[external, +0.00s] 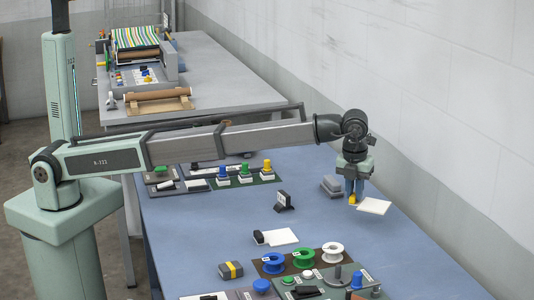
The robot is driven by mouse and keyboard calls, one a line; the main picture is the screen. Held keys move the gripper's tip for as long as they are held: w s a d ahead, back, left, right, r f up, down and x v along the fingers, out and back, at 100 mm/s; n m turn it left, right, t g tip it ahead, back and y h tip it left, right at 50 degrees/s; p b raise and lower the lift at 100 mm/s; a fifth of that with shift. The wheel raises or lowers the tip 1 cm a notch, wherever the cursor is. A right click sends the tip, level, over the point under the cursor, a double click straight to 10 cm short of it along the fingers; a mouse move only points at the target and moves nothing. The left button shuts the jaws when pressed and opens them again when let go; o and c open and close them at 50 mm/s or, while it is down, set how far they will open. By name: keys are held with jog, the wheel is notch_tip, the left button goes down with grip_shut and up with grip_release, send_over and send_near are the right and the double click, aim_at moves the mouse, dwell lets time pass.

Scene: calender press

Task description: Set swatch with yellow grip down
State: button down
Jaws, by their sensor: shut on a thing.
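The swatch with yellow grip (374,206) is a white, flat square piece with a yellow grip on its left side. It is at the right of the blue table, in the external view. My gripper (353,197) points down and is shut on the yellow grip. The swatch looks level and close to the table top. I cannot tell whether it touches the table.
A grey block (331,185) lies just left of my gripper. A white swatch with a black grip (278,237) lies nearer on the blue table (400,262). Several spools, including a green spool (302,256), stand at the front. A small black stand (284,202) is mid-table.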

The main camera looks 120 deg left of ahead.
notch_tip(320, 180, up, 2)
jog(key=shift+a, duration=0.2)
jog(key=s+a+n, duration=0.3)
jog(key=s+a, duration=1.1)
jog(key=a, duration=0.3)
jog(key=s+a+n, duration=0.3)
jog(key=s+a, duration=1.1)
jog(key=a, duration=0.2)
jog(key=shift+s+n+g, duration=0.6)
jog(key=shift+s+n, duration=0.9)
jog(key=shift+s, duration=2.15)
jog(key=shift+h, duration=0.3)
jog(key=shift+a+f, duration=0.1)
jog(key=shift+f, duration=4.75)
jog(key=shift+f, duration=0.1)
